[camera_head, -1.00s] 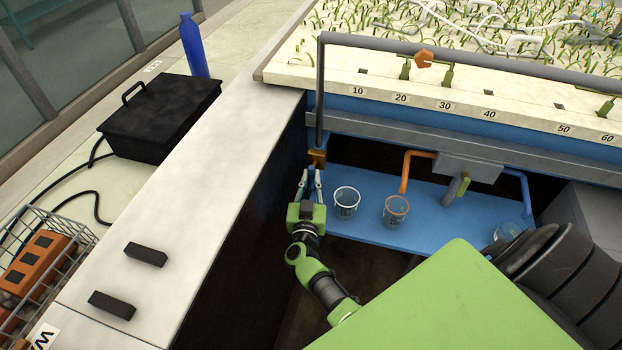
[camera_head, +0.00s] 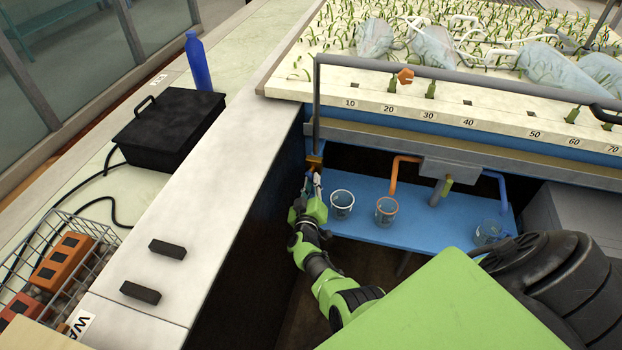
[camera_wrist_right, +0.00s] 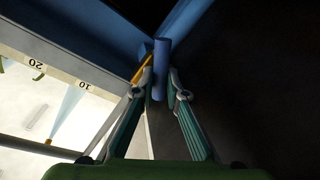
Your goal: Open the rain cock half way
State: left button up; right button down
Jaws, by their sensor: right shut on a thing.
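The rain cock (camera_head: 314,160) is a brass-coloured body at the foot of the grey upright pipe, at the left end of the flume. In the right wrist view a blue handle (camera_wrist_right: 160,60) stands between the fingers, with part of the brass body (camera_wrist_right: 144,67) beside it. My right gripper (camera_head: 315,183) is at the cock, shut on the blue handle; it also shows in the right wrist view (camera_wrist_right: 161,78). The handle's exact angle is hard to tell. Pale translucent spray (camera_head: 545,64) spreads over the seedling bed (camera_head: 400,87). My left gripper is out of view.
A blue shelf (camera_head: 420,225) below the bed holds a clear beaker (camera_head: 342,204), an orange-rimmed beaker (camera_head: 386,211) and another clear beaker (camera_head: 487,233). The pale bench (camera_head: 215,190) lies left of my arm. A black case (camera_head: 170,125) and blue bottle (camera_head: 198,62) stand beyond it.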

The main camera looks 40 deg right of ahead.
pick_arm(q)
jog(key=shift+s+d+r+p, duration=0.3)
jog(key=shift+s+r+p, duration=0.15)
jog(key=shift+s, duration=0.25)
pick_arm(e)
jog(key=shift+d+n, duration=0.1)
jog(key=shift+n, duration=0.5)
jog(key=c, duration=2)
grip_release()
